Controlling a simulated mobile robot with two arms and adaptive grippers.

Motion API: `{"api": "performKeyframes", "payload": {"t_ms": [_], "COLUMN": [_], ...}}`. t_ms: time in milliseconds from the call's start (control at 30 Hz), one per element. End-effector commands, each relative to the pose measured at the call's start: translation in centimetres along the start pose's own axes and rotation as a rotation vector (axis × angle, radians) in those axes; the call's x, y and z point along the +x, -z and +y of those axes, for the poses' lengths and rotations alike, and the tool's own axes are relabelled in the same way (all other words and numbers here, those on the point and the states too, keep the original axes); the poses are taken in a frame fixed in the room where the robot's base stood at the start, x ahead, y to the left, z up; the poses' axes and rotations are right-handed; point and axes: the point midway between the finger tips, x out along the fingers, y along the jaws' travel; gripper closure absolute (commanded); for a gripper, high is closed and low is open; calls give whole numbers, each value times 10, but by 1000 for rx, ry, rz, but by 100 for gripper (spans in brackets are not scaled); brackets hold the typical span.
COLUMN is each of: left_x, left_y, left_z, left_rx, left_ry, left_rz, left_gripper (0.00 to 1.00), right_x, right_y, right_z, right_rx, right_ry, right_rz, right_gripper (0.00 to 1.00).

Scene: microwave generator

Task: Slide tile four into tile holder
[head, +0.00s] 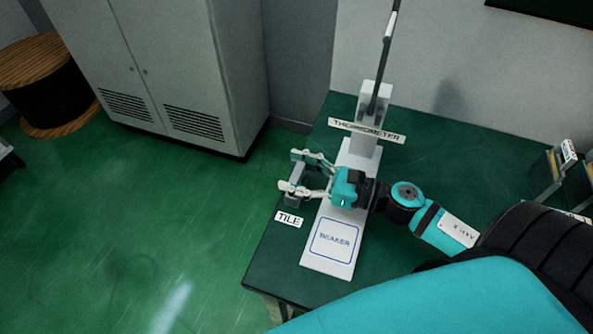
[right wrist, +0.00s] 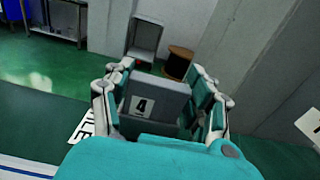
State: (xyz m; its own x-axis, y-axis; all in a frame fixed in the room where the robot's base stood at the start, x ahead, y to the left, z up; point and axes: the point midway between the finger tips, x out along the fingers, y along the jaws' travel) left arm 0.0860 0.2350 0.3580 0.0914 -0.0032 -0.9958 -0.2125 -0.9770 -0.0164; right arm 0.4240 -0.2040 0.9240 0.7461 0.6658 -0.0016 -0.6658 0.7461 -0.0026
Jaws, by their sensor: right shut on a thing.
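My right gripper (head: 293,173) is shut on tile four, a grey block (head: 297,182) between its two fingers, over the table's left edge. In the right wrist view, the block (right wrist: 158,102) carries a white label with a black 4 and sits between the fingertips of the gripper (right wrist: 163,85). A white TILE label (head: 289,219) lies just in front of the gripper and also shows in the right wrist view (right wrist: 82,127). I cannot make out a separate tile holder; the gripper and block may hide it. My left gripper is not in view.
The green table (head: 280,262) bears a white stand with a BEAKER plate (head: 334,240) under my right arm. Behind it are a THERMOMETER sign (head: 367,130) and a dark upright rod (head: 384,65). A dark rack (head: 572,178) stands at the right. A grey cabinet (head: 165,70) is at back left.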

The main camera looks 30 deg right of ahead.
Motion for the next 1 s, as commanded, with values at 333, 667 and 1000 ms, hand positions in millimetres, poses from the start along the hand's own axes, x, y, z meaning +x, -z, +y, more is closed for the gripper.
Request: {"api": "performKeyframes", "payload": {"t_ms": [333,667,1000], "left_x": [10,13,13], "left_y": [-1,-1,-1], "left_z": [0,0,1], "left_rx": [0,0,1], "left_ry": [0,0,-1], "left_rz": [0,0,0], "left_gripper": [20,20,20], "right_x": [0,0,0], "right_y": [10,14,16], "right_z": [0,0,0], "right_rx": [-1,0,2], "right_ry": [0,0,1], "right_rz": [-1,1,3], "right_gripper": [82,82,18]}}
